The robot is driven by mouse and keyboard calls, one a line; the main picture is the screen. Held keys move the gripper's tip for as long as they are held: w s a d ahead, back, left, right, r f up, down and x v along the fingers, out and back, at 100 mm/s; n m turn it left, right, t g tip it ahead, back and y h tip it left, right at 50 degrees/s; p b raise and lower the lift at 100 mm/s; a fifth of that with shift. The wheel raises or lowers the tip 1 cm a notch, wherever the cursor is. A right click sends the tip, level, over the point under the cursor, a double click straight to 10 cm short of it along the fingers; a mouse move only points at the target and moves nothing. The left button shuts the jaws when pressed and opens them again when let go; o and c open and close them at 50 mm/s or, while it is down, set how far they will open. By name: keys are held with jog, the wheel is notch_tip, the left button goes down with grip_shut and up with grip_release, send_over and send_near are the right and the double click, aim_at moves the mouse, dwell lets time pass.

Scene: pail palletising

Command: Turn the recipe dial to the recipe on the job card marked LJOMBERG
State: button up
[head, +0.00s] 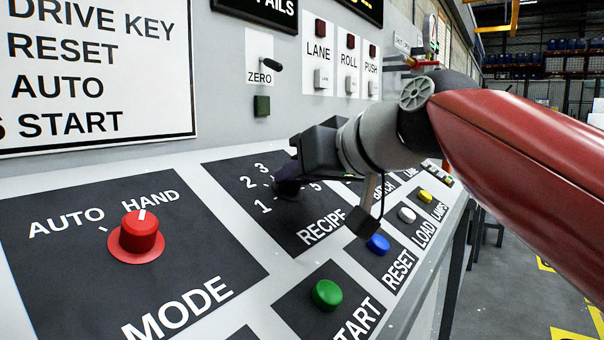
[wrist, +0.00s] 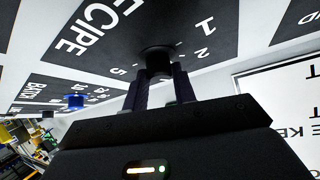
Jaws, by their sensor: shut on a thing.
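The recipe dial (head: 288,188) is a dark knob on a black plate lettered RECIPE. The numbers 1, 2, 3 and 5 show around it; 4 is hidden behind my gripper in the head view. My gripper (head: 296,176) is shut on the dial from above. In the wrist view, the two fingers of my gripper (wrist: 160,85) stand on either side of the dial (wrist: 157,58). The dial's pointer is hidden, so I cannot tell which number it points to. No job card marked LJOMBERG can be read in either view.
Left of the recipe plate is the red MODE dial (head: 138,232), pointing to HAND. The green START button (head: 327,294) and blue RESET button (head: 378,244) are close by. A white instruction board (head: 95,75) and a ZERO lever (head: 270,65) are on the upright panel behind.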

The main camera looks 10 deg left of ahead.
jog(key=m+h, duration=0.1)
jog(key=m+t+p, duration=0.1)
jog(key=m, duration=0.1)
jog(key=shift+s+r+h, duration=0.1)
jog(key=shift+r+h, duration=0.1)
jog(key=shift+h, duration=0.2)
jog(key=shift+a+f+m+t+h+p, duration=0.1)
jog(key=shift+m+t+h+p, duration=0.4)
jog(key=shift+m, duration=0.4)
jog(key=o, duration=1)
jog(key=v, duration=0.7)
jog(key=shift+s+d, duration=0.25)
jog(key=shift+s, duration=0.05)
